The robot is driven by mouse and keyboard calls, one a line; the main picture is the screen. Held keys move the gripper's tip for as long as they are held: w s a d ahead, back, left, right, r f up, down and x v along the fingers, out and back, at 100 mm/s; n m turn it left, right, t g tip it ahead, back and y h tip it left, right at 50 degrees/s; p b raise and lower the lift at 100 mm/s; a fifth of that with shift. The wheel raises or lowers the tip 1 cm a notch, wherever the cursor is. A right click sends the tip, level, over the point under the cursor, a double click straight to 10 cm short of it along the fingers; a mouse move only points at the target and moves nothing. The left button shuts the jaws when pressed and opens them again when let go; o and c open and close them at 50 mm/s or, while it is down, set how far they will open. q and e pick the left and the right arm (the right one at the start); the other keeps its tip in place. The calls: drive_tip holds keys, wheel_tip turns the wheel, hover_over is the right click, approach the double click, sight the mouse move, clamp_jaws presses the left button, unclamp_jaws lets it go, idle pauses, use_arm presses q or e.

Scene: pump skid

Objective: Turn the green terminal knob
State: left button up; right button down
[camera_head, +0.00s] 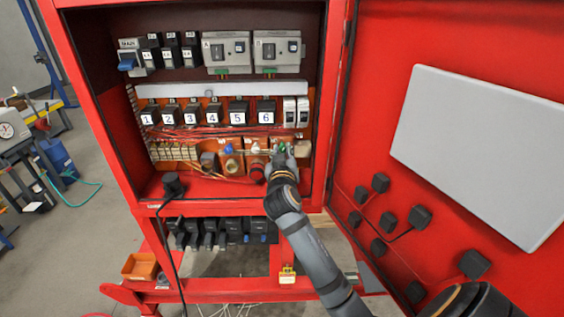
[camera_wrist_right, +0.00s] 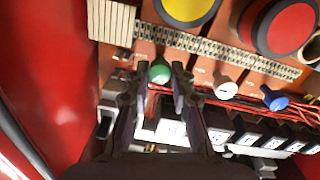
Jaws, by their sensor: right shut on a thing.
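The green terminal knob (camera_wrist_right: 159,71) sits between the two fingers of my right gripper (camera_wrist_right: 160,82) in the right wrist view. The fingers lie on either side of it, and the gripper is shut on it. In the head view, my right gripper (camera_head: 282,157) is at the right end of the lower row in the red cabinet. It hides most of the green knob there. A white knob (camera_wrist_right: 224,87) and a blue knob (camera_wrist_right: 272,97) stand in the same row beside the green one. My left gripper is not in view.
Red wires and numbered black modules (camera_head: 237,113) lie close above the knobs in the head view. Large yellow (camera_wrist_right: 187,10) and red (camera_wrist_right: 291,27) round parts are near in the wrist view. The open cabinet door (camera_head: 400,60) stands to the right.

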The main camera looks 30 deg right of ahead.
drive_tip(key=m+b, duration=0.7)
drive_tip(key=shift+d+f, duration=0.1)
drive_tip(key=shift+f, duration=0.1)
drive_tip(key=m+b, duration=0.3)
drive_tip(key=shift+r+m+y, duration=0.15)
drive_tip(key=shift+m+y, duration=0.15)
drive_tip(key=shift+r+m, duration=0.15)
drive_tip(key=shift+m, duration=0.15)
drive_tip(key=c, duration=1.5)
unclamp_jaws()
drive_tip(key=shift+c, duration=0.2)
drive_tip(key=o, duration=0.4)
drive_tip(key=shift+w, duration=0.15)
